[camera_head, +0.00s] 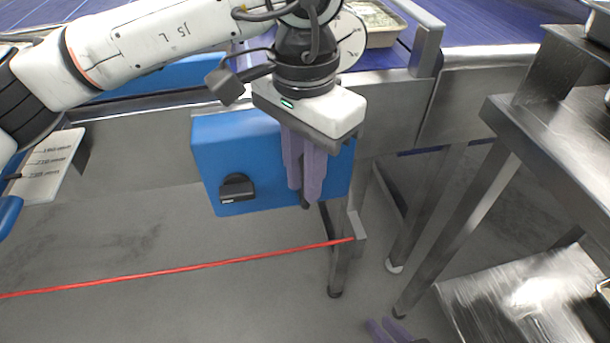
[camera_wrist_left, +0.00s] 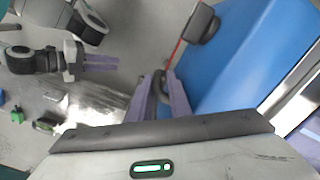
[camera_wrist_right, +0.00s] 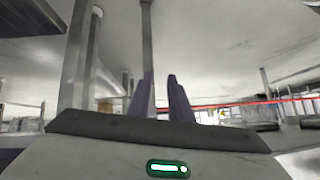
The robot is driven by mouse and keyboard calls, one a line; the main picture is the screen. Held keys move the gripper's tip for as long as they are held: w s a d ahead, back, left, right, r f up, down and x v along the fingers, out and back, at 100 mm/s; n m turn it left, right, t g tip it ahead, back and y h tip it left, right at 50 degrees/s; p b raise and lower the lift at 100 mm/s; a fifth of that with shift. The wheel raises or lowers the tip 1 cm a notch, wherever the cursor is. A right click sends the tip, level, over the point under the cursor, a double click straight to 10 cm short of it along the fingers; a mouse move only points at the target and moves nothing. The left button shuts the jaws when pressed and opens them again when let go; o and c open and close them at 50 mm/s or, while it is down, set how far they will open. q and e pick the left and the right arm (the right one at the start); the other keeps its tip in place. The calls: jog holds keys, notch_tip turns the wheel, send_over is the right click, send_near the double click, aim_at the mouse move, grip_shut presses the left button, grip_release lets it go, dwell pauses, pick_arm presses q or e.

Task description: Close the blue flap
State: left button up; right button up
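The blue flap (camera_head: 265,150) is a blue panel hanging below the conveyor edge, and it also fills the upper right of the left wrist view (camera_wrist_left: 250,55). A black latch (camera_head: 237,188) sits on its lower left in the head view. My left gripper (camera_head: 306,200) points down in front of the flap's right part. Its purple fingers are apart, with a second black latch (camera_wrist_left: 160,82) between or just beyond the tips; I cannot tell whether they touch it. My right gripper (camera_head: 390,330) is low at the bottom edge, its fingers apart and empty in the right wrist view (camera_wrist_right: 160,78).
A red cord (camera_head: 190,267) stretches low across the floor. Metal legs (camera_head: 340,250) stand right of the flap. A steel table (camera_head: 560,140) with a lower shelf (camera_head: 510,300) is at the right.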

dwell(0.3)
